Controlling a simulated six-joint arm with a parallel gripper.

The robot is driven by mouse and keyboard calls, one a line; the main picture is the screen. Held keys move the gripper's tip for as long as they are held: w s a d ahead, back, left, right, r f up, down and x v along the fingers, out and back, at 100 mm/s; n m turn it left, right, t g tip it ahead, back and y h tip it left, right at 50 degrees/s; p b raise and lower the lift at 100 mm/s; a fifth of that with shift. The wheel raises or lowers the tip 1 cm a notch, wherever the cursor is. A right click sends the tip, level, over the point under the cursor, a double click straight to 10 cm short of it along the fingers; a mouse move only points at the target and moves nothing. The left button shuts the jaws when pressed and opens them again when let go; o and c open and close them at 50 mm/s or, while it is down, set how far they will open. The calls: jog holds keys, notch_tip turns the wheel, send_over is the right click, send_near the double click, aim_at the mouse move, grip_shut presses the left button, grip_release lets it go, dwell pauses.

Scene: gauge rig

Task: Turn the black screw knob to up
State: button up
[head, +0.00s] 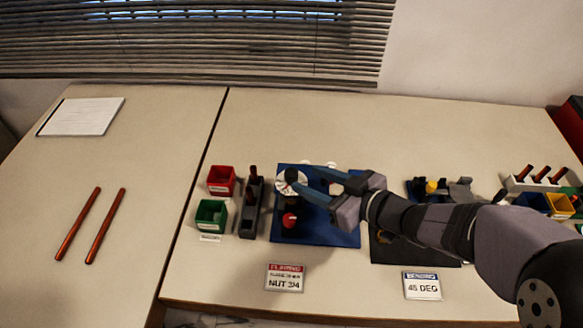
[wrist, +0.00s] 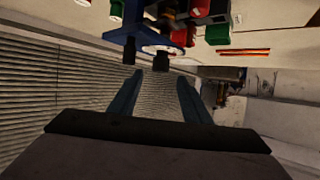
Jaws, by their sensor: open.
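The black screw knob (head: 291,175) stands in front of a white round dial (head: 283,187) on the blue board (head: 345,236). My gripper (head: 303,180) reaches in from the right, with its two blue fingers apart and their tips close to the knob. In the wrist view my gripper (wrist: 160,76) is open and empty. A black knob (wrist: 161,60) shows just beyond the fingertips, roughly between them, with the white dial (wrist: 160,49) behind it. Contact with the fingers cannot be made out. The knob's pointing direction is unclear.
A red knob (head: 290,219) sits below the dial on the same board. Red (head: 221,181) and green (head: 211,215) bins and a grey holder (head: 250,210) stand to the left. A sign (head: 285,278) lies in front. The left table is mostly clear.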

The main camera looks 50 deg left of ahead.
aim_at(293, 173)
jog(key=shift+p+x, duration=0.3)
jog(key=shift+x, duration=3.4)
jog(key=c, duration=1)
